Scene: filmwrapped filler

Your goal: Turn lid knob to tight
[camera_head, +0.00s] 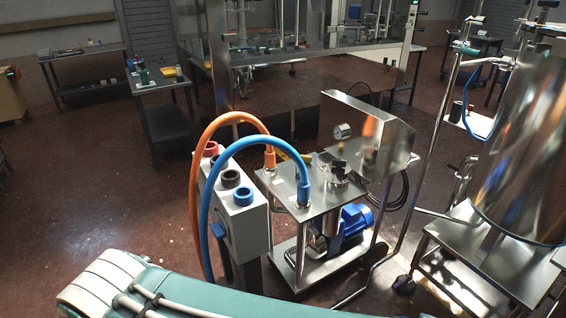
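A small steel filler cart (286,186) stands at the centre of the view. On its top plate is a dark knob-like part (338,167) on a round metal piece, which looks like the lid knob. It is too small to tell how tight it sits or to read any marks. My gripper is not in view, so nothing is seen touching the knob.
Orange (196,150) and blue (209,190) hoses arch from the cart top down past a grey box (243,222) with coloured round fittings. A steel panel (368,135) stands behind the knob. A large steel tank (515,150) is at right. Open floor (90,200) lies left.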

